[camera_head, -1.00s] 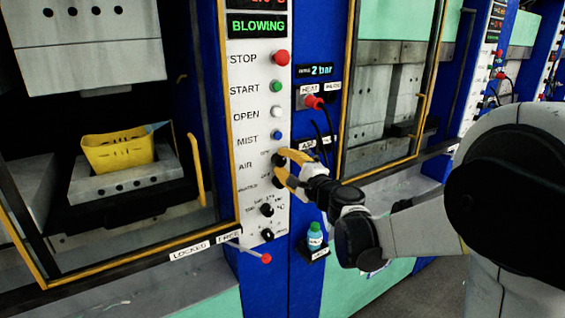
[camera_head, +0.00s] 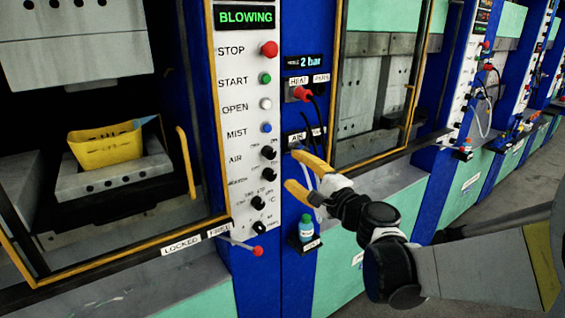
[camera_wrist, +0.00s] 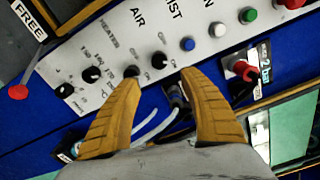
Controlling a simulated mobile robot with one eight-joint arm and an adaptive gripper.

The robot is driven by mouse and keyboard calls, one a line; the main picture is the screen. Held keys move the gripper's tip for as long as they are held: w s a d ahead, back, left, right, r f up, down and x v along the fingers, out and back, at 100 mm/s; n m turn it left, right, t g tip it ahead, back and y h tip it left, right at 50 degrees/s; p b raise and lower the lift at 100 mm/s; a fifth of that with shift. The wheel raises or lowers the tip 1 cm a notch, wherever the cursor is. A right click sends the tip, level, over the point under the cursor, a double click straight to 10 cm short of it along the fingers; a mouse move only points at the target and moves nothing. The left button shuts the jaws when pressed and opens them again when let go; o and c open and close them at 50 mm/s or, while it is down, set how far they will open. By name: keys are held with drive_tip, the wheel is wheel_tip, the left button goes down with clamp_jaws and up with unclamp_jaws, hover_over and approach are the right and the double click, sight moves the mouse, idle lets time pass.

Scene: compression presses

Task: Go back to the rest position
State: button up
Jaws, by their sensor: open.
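My gripper (camera_head: 294,172) has yellow fingers that stand apart with nothing between them. In the head view it is in front of the blue post, to the right of the white control panel (camera_head: 246,130) and apart from its knobs. In the wrist view my gripper (camera_wrist: 158,76) points at the panel, with the AIR knob (camera_wrist: 159,60) showing beyond the fingertips. The display (camera_head: 245,17) reads BLOWING.
A yellow basket (camera_head: 105,148) sits inside the left press. A small blue bottle with a green cap (camera_head: 306,227) stands on a ledge below my gripper. The red-tipped lock lever (camera_head: 258,251) sticks out under the panel. More presses line the right, beside open floor.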

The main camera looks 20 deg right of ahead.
drive_tip(key=shift+s+d, duration=0.2)
drive_tip(key=shift+s, duration=0.35)
